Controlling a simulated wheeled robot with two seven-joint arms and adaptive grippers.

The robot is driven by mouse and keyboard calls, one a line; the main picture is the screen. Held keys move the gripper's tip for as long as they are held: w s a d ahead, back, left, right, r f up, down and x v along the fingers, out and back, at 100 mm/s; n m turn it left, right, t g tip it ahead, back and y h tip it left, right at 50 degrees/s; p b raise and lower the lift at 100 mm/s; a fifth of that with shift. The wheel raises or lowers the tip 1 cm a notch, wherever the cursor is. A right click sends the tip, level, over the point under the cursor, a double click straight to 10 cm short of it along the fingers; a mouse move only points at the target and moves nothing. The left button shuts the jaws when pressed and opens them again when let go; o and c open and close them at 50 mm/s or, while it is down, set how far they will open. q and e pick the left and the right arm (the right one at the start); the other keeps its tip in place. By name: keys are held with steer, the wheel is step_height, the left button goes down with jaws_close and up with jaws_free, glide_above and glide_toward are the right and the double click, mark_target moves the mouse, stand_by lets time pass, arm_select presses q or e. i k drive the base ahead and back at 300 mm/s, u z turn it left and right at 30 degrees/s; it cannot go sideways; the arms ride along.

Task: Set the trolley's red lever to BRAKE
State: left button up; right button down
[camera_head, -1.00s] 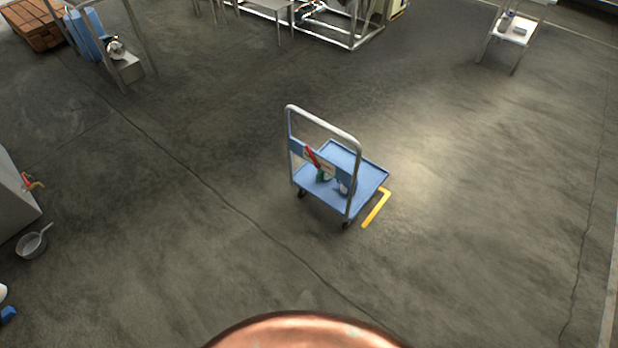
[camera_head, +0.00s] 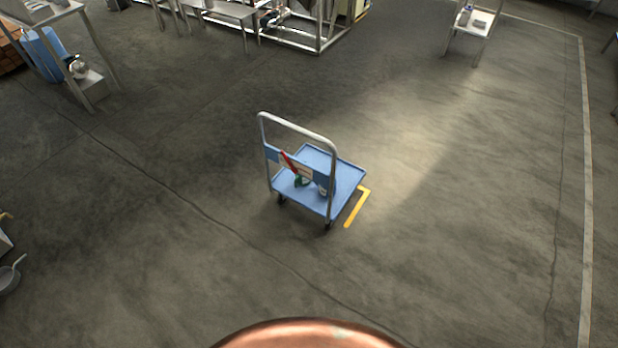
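The trolley (camera_head: 345,189) stands on the floor near the middle of the view, with a blue deck and a grey tubular push handle. Its red lever (camera_head: 288,162) sits on the panel across the handle frame and tilts with its top to the left. Lettering on the panel is too small to read. A green item (camera_head: 301,181) and a small pale item (camera_head: 323,190) show at the deck behind the panel. Neither of my grippers is in view.
A yellow floor mark (camera_head: 356,208) lies beside the trolley's right side. A pan (camera_head: 9,278) is at the left edge. A metal frame with a blue item (camera_head: 44,55) stands back left, a small white table (camera_head: 473,22) back right. Floor around the trolley is open.

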mark_target(295, 171)
steer(key=k, duration=0.65)
steer(key=u, duration=0.5)
steer(key=i, duration=1.4)
steer(key=z, duration=0.85)
